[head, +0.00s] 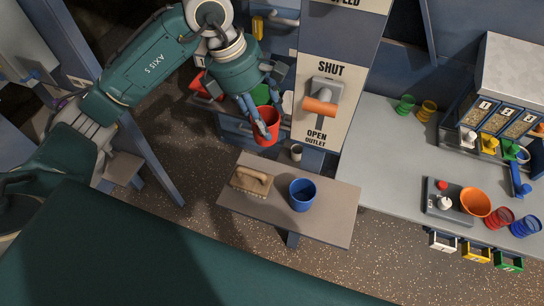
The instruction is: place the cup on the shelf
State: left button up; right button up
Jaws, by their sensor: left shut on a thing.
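A red cup (267,138) is in my left gripper (258,121), in the upper middle of the head view. The fingers are shut on it and cover part of its side and rim. The cup is held in front of a blue unit with shelf-like ledges (232,128); whether it touches a ledge cannot be told. My right gripper is not in view.
A low bench (330,217) below holds a blue cup (302,195) and a wooden brush (251,181). A lever panel (318,130) marked SHUT and OPEN stands right of the cup. The right counter (375,150) carries a dispenser, scale and several cups.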

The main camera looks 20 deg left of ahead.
pick_arm(q)
notch_tip(320, 180, down, 13)
jog(key=p, duration=0.3)
jog(key=shift+f, duration=0.65)
jog(key=shift+f, duration=0.1)
jog(key=o, duration=1.1)
